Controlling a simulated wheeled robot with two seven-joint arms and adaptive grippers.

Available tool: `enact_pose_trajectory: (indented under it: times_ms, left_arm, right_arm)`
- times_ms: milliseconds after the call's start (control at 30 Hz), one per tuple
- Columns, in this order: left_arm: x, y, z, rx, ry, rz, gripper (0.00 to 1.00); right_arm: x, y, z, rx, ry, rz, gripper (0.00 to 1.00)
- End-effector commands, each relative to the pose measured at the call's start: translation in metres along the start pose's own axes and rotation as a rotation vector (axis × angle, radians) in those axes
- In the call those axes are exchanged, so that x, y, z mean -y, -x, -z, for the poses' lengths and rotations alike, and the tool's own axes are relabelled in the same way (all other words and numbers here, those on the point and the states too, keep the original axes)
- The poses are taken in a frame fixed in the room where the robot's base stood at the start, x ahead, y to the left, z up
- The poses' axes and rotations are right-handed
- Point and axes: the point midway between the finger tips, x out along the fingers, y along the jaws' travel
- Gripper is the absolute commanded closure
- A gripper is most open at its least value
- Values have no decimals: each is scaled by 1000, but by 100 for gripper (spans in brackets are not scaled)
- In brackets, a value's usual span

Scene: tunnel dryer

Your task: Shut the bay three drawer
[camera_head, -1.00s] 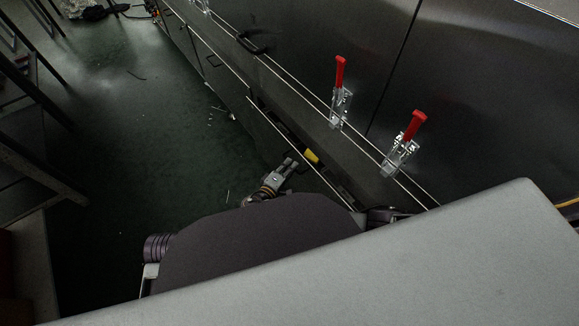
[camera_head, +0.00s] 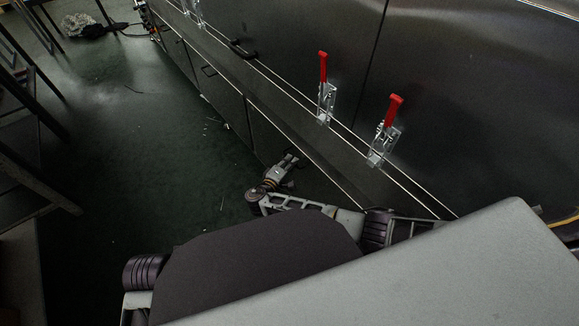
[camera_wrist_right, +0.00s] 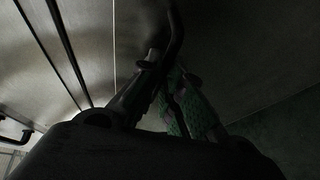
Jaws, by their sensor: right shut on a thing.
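The dark front of the bay three drawer (camera_head: 263,128) is in the lower middle of the head view, in the row of dark fronts below the dryer. No open gap shows behind its top edge. My right gripper (camera_head: 293,157) is at this front, on its floor side. In the right wrist view its fingers (camera_wrist_right: 166,75) are shut on a dark bar handle (camera_wrist_right: 176,30), which runs up between them. Most of the handle is hidden in the head view by the gripper. My left gripper is not in view.
Two red-handled toggle clamps (camera_head: 322,75) (camera_head: 392,115) stand out from the dryer side above the drawers. Another dark handle (camera_head: 242,50) is farther along.

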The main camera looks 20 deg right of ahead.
Motion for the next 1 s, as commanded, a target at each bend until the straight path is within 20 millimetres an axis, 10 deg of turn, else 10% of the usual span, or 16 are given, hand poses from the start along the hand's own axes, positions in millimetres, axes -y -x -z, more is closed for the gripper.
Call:
enact_pose_trajectory:
  times_ms: [133,333,1000]
  left_arm:
    - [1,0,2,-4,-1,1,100]
    - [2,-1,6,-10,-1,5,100]
    - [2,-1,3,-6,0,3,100]
  right_arm:
    - [-1,-4,-2,7,2,-4,100]
    - [-2,-4,-2,6,1,-4,70]
    - [-1,19,-1,3,0,0,70]
